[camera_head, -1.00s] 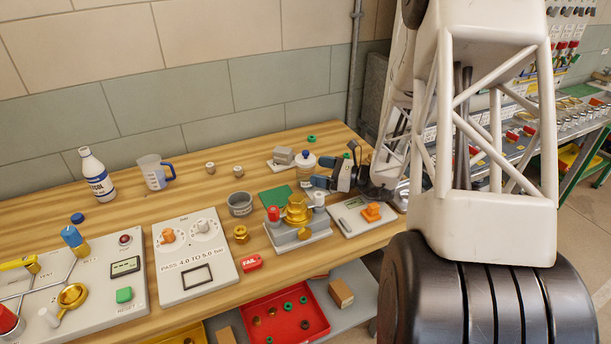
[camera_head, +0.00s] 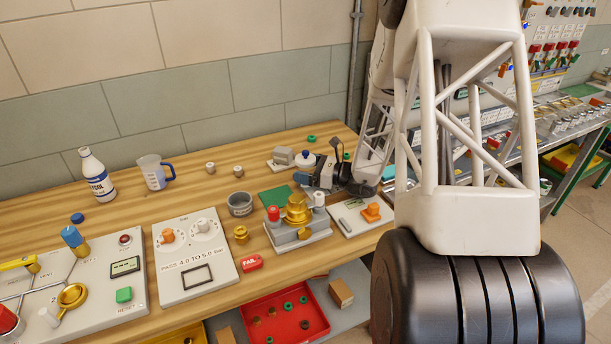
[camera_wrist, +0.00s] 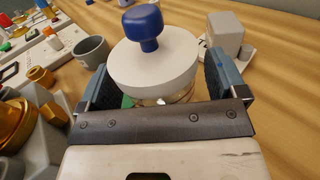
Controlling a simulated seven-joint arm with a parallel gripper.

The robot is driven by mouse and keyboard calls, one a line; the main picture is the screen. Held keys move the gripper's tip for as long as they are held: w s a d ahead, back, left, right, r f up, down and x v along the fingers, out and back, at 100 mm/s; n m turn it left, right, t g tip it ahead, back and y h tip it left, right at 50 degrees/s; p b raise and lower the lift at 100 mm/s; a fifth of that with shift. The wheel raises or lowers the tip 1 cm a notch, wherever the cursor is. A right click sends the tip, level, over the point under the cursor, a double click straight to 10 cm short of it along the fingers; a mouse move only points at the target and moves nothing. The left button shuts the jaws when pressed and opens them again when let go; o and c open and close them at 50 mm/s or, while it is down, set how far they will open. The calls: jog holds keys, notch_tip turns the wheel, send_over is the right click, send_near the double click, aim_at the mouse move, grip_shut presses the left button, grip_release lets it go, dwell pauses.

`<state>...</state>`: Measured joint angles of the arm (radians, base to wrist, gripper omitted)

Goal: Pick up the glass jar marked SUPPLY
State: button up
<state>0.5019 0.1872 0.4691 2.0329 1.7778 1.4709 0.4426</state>
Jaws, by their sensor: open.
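A glass jar with a white lid and blue knob (camera_head: 305,158) stands at the back right of the wooden bench. My gripper (camera_head: 312,170) is at the jar and hides most of its body. In the wrist view the jar's white lid (camera_wrist: 152,70) sits between the two blue-and-black fingers of my gripper (camera_wrist: 160,78). The fingers are open, one on each side of the lid. A sliver of glass shows under the lid. No SUPPLY marking can be read from here.
A grey block on a white plate (camera_head: 283,157) stands close beside the jar. A brass valve fixture (camera_head: 298,215), a grey cup (camera_head: 240,204) and a green mat (camera_head: 275,196) are in front and left. A measuring jug (camera_head: 154,173) and a bottle (camera_head: 97,177) stand farther left.

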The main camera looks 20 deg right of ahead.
dwell(0.5)
jog(key=c, duration=1.1)
jog(key=shift+r, duration=0.15)
jog(key=shift+r, duration=4.85)
